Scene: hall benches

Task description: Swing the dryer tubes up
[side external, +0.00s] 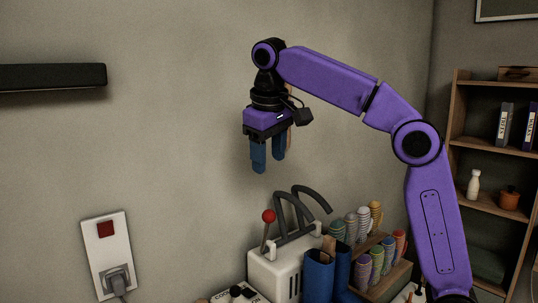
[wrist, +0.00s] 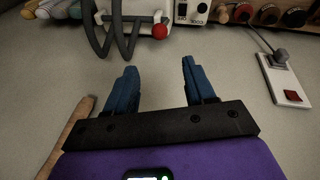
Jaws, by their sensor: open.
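The dryer (side external: 275,272) is a white box with a slotted side, low in the side view. In the wrist view the tubes (wrist: 93,38) show at the top, left of the red knob (wrist: 160,31). My gripper (side external: 268,160) points down, open and empty, above the dryer and clear of tubes and knob. Its blue fingers also show apart in the wrist view (wrist: 159,68).
The air around my gripper is free.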

